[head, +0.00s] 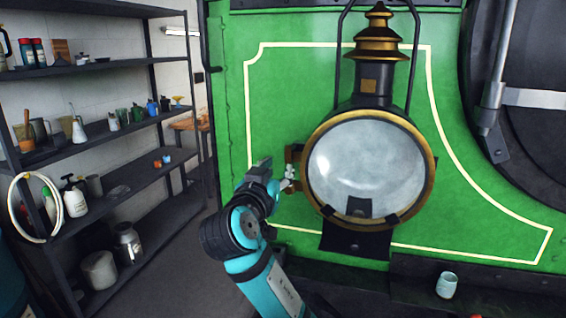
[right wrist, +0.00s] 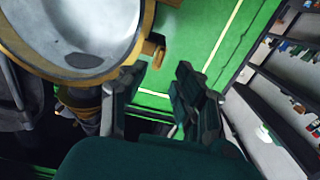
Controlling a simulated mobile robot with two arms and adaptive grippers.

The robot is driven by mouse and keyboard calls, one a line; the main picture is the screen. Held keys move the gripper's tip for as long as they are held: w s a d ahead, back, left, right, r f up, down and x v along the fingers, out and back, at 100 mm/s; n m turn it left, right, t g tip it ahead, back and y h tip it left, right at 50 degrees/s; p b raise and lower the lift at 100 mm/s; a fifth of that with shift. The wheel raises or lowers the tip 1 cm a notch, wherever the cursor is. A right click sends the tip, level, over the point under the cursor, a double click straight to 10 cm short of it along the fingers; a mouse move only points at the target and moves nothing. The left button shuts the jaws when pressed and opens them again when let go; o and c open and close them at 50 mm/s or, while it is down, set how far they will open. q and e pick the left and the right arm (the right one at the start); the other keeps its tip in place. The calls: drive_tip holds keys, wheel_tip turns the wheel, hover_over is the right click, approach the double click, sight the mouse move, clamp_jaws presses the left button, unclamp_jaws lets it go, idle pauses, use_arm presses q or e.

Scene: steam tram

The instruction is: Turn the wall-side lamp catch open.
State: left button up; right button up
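The lamp (head: 366,168) is a large round glass in a brass rim on the green tram front, with a black and brass chimney on top. At its left edge, on the shelf side, sits a brown bracket with a small silvery wing-shaped catch (head: 289,173). My right gripper (head: 275,178) is just left of this catch, partly hiding that area. In the right wrist view the gripper (right wrist: 158,82) has its fingers apart with nothing between them, and a brass fitting (right wrist: 155,52) on the lamp's rim lies just beyond the tips. Contact is not visible. My left gripper is not in view.
Black shelves (head: 90,135) with bottles, mugs and jars stand along the wall at the left. A pale cup (head: 447,285) stands on the ledge at lower right. A round dark door with a metal bar (head: 540,98) is at the right. Floor shows between shelves and tram.

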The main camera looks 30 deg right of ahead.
drive_tip(key=v, duration=0.6)
idle(0.3)
